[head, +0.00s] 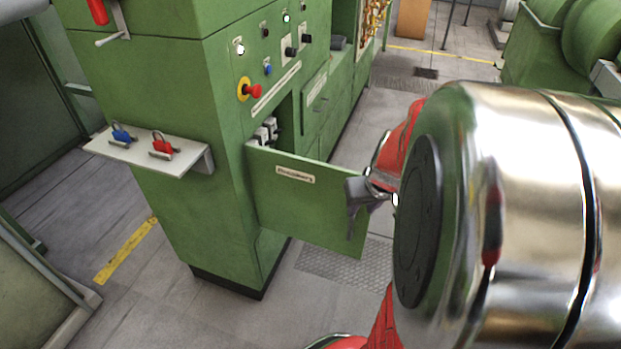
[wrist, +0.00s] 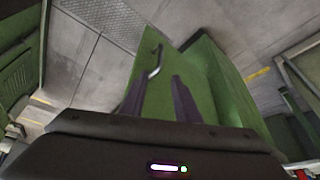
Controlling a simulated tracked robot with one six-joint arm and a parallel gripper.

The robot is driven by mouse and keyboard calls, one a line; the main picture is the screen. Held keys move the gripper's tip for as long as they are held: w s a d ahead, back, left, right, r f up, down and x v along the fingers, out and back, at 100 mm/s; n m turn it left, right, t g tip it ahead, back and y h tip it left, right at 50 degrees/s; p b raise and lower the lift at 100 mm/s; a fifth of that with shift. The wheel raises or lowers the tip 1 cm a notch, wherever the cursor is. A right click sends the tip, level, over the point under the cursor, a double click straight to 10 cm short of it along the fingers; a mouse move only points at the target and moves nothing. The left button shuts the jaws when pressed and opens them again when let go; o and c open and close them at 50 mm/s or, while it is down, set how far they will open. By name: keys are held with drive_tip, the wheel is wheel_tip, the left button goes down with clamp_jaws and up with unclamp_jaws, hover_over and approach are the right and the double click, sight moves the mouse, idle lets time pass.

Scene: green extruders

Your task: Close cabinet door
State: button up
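The green cabinet door (head: 300,205) stands open, swung out from the green cabinet (head: 215,225), with a small label near its top. My gripper (head: 353,210) is at the door's free right edge in the head view. In the wrist view the two dark fingers of my gripper (wrist: 158,98) are apart, with the green door panel (wrist: 160,90) beyond and between them. A thin metal handle (wrist: 154,62) shows on the panel, just ahead of the fingertips. I cannot tell whether the fingers touch the door. The door's far face is hidden in the head view.
A small shelf (head: 185,158) with blue and red padlocks juts from the cabinet's left side. A red emergency button (head: 254,91) and switches sit above the opening. Grey floor (head: 325,325) is clear below the door. Another green machine (head: 560,45) stands at back right.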

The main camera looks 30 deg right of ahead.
sight(352, 220)
drive_tip(key=shift+f, duration=0.15)
drive_tip(key=shift+x, duration=6.75)
drive_tip(key=shift+c, duration=0.2)
clamp_jaws()
drive_tip(key=shift+w, duration=0.1)
drive_tip(key=shift+d, duration=0.1)
drive_tip(key=shift+w, duration=0.1)
